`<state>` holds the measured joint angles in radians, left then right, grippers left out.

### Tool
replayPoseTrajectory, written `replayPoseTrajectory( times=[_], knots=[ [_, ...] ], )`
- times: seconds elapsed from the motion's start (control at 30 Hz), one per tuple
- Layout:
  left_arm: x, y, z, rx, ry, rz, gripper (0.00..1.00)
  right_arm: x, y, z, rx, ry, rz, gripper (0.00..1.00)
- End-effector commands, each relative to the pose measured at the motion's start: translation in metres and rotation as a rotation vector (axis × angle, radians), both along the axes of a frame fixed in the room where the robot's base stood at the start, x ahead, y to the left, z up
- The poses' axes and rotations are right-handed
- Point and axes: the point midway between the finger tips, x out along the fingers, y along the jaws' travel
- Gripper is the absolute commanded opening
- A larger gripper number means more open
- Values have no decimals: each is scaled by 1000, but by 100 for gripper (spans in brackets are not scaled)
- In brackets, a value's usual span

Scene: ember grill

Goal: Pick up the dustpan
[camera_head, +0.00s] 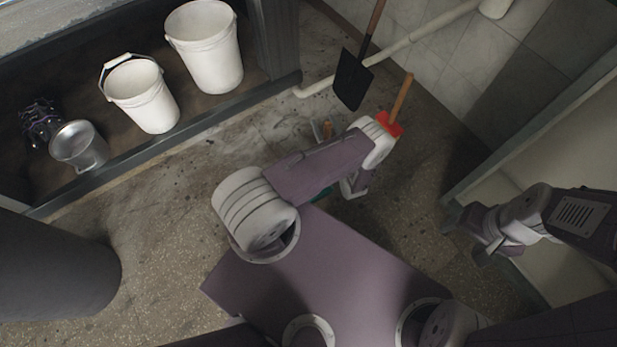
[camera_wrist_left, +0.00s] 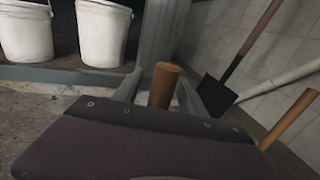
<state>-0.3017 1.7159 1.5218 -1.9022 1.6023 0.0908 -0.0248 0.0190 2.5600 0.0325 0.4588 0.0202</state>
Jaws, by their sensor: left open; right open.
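A short wooden handle (camera_wrist_left: 164,84) stands up between the fingers of my left gripper (camera_wrist_left: 158,93) in the left wrist view. In the head view, its orange-brown top (camera_head: 327,130) shows just past my left forearm, and a bit of teal (camera_head: 322,193) shows below the arm. This may be the dustpan, but its pan is hidden, so I cannot tell for sure. My left gripper is open around the handle, and contact is not clear. My right gripper (camera_head: 485,251) is open and empty at the right, away from the handle.
A red tool (camera_head: 391,124) with a wooden handle and a black shovel (camera_head: 353,80) stand near the tiled wall. A pale pipe (camera_head: 400,46) runs along it.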

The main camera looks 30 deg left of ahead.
Motion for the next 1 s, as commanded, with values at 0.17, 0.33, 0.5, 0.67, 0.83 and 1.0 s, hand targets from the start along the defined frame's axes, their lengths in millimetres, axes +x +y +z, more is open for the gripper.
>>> replayPoseTrajectory(
  times=[0.17, 0.33, 0.5, 0.67, 0.83, 1.0],
  knots=[
    [0, 0, 0, 0, 0, 0, 24, 0, 0, 1, 0, 0, 0, 66],
    [0, 0, 0, 0, 0, 0, 0, 0, 0, 1, 0, 0, 0, 66],
    [0, -1, 0, 0, 0, 0, 0, 0, 0, 1, 0, 0, 0, 66],
    [-1, -1, 0, -1, 1, 0, 0, 0, 0, 1, 0, 0, 0, 66],
    [-1, -1, 0, -1, 1, 0, 0, 0, 0, 1, 0, 0, 0, 66],
    [-1, -1, 0, -1, 1, 0, 0, 0, 0, 1, 0, 0, 0, 66]
  ],
)
